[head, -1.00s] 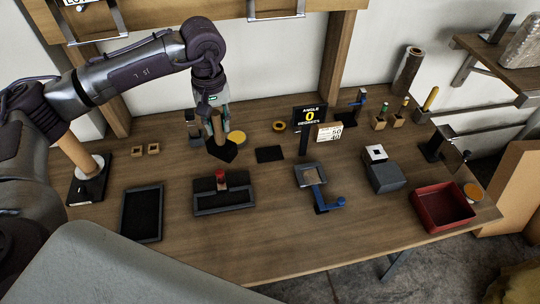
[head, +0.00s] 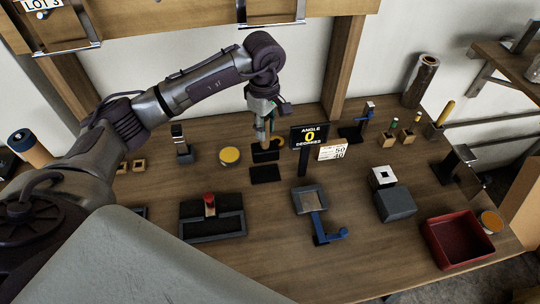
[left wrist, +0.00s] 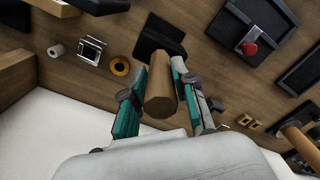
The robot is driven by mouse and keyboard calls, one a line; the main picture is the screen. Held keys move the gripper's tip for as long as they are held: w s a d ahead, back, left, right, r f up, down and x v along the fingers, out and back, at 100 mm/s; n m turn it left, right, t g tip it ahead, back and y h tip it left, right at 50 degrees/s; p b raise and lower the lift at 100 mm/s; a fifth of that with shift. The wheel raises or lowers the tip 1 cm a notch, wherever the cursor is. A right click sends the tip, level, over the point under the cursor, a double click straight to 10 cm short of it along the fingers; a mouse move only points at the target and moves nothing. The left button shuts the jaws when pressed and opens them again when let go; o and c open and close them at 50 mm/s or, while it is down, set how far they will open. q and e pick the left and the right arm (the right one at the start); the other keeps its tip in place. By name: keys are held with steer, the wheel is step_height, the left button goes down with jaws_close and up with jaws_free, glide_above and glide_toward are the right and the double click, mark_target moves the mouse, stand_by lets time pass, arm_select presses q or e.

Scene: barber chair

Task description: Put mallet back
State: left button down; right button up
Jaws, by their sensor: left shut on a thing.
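My left gripper (head: 265,135) is shut on the mallet's wooden handle, which stands roughly upright in its fingers. The mallet's black head (head: 265,154) hangs below, near the far edge of a small flat black pad (head: 265,175) on the workbench. I cannot tell whether the head touches the bench. In the left wrist view, the round end of the mallet's handle (left wrist: 160,106) sits between the teal fingers of the left gripper (left wrist: 162,78), with dark shapes beyond it. My right gripper is not in view.
On the wooden workbench (head: 280,250), a yellow disc (head: 230,155) lies left of the pad. The angle display (head: 309,136) stands close on the right, and a tape roll (head: 278,143) is partly hidden behind the gripper. A black tray (head: 212,228) and blue-handled device (head: 318,225) are nearer.

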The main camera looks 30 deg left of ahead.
mark_target(264, 148)
arm_select(q)
steer(key=f, duration=0.1)
steer(key=s+f+p, duration=0.1)
steer(key=f, duration=0.1)
steer(key=shift+f, duration=0.1)
steer(key=shift+w+f, duration=0.15)
steer(key=shift+f, duration=0.15)
step_height(264, 148, down, 4)
steer(key=shift+r+p, duration=0.25)
steer(key=shift+p, duration=0.25)
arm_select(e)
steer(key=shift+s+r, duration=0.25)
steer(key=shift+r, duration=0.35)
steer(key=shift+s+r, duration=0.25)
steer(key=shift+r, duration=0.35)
arm_select(q)
steer(key=shift+f, duration=0.1)
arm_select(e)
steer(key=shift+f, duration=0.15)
arm_select(q)
steer(key=c, duration=0.9)
jaws_free()
steer(key=shift+f, duration=0.1)
